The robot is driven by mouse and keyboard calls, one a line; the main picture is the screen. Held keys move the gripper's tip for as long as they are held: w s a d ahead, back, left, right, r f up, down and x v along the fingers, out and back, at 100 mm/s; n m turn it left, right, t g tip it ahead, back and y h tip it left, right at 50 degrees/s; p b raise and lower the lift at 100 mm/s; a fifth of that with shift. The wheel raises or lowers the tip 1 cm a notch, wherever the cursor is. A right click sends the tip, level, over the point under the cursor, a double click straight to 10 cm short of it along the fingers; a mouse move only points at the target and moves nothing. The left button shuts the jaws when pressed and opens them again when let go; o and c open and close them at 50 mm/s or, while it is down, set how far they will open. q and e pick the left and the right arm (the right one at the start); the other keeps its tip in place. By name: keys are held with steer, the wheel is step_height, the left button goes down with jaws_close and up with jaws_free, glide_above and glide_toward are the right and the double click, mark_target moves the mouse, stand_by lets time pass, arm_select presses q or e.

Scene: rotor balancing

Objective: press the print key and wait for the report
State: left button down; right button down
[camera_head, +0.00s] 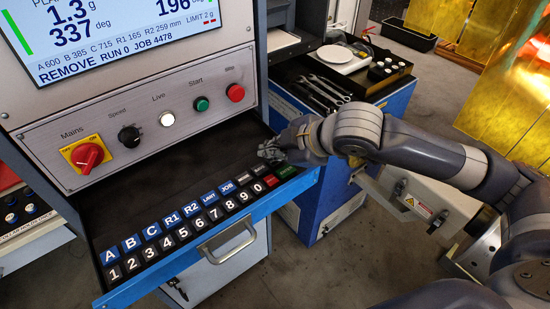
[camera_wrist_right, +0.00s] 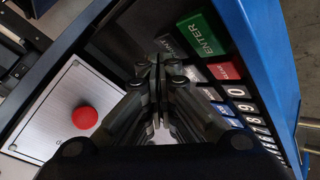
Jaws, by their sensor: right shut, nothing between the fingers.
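The keypad drawer (camera_head: 215,262) carries rows of lettered and numbered keys, with a red key (camera_head: 271,181) and the green ENTER key (camera_head: 287,172) at its right end. My right gripper (camera_head: 268,153) is shut and empty, its fingertips over the back right end of the keys. In the wrist view, the closed fingertips (camera_wrist_right: 158,62) are beside the green ENTER key (camera_wrist_right: 203,35). A dark key with pale letters (camera_wrist_right: 166,44), perhaps the print key, is partly hidden by them. Contact cannot be told. The screen (camera_head: 110,35) reads "REMOVE RUN 0 JOB 4478". My left gripper is out of view.
Above the drawer, the control panel (camera_head: 150,150) carries a red mains switch (camera_head: 87,156) and a red button (camera_head: 235,92). A drawer handle (camera_head: 228,242) sticks out at the front. A blue cabinet (camera_head: 395,105) with wrenches (camera_head: 325,90) and a tray stands at right.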

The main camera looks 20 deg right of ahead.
mark_target(273, 163)
steer(key=shift+f, duration=0.5)
stand_by(0.6)
stand_by(0.3)
steer(key=shift+r+p, duration=0.9)
steer(key=shift+p, duration=0.15)
steer(key=shift+r, duration=0.1)
step_height(273, 163, up, 5)
steer(key=p, duration=0.6)
